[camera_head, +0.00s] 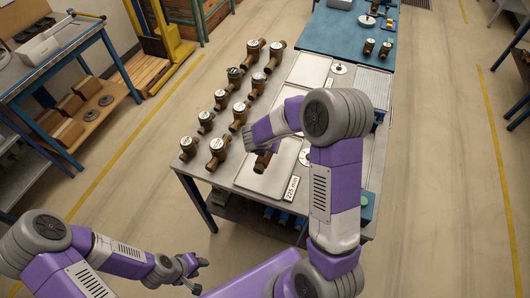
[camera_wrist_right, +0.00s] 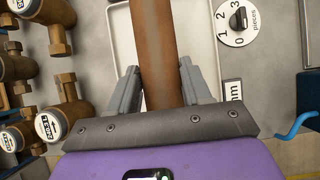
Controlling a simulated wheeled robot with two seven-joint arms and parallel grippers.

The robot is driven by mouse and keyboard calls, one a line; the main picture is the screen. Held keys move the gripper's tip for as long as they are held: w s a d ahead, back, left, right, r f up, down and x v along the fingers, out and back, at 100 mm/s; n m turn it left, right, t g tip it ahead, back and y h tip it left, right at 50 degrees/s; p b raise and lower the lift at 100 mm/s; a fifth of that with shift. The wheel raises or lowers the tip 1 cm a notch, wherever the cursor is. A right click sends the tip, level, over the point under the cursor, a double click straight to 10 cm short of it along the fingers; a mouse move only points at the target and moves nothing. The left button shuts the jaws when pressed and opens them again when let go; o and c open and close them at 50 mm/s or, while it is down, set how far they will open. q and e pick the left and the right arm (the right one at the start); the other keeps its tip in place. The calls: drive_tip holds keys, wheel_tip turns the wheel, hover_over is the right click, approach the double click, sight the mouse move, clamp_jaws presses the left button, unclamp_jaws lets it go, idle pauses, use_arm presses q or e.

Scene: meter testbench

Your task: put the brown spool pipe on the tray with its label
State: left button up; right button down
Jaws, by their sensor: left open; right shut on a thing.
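The brown spool pipe (camera_wrist_right: 165,55) is between the fingers of my right gripper (camera_wrist_right: 158,92), which is shut on it. In the head view the pipe's end (camera_head: 262,161) shows below the gripper, over the near white tray (camera_head: 253,183); I cannot tell whether it touches the tray. The tray's rim also shows beside the pipe in the wrist view (camera_wrist_right: 120,40). A label (camera_head: 292,188), seemingly reading 225 mm, lies at the tray's right front. My left gripper (camera_head: 196,274) is open and empty, low in front of the table.
Several brass meters (camera_head: 217,150) stand on the table left of the trays. A dial marked in pieces (camera_wrist_right: 237,20) is right of the near tray. Another white tray (camera_head: 310,68) lies farther back. A blue bench (camera_head: 340,35) adjoins the far end.

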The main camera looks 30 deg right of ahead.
drive_tip(key=f, duration=0.3)
drive_tip(key=shift+s, duration=0.25)
drive_tip(key=shift+w+f+b, duration=0.15)
drive_tip(key=shift+f+b, duration=0.45)
drive_tip(key=shift+f, duration=1.65)
drive_tip(key=shift+c, duration=2.1)
unclamp_jaws()
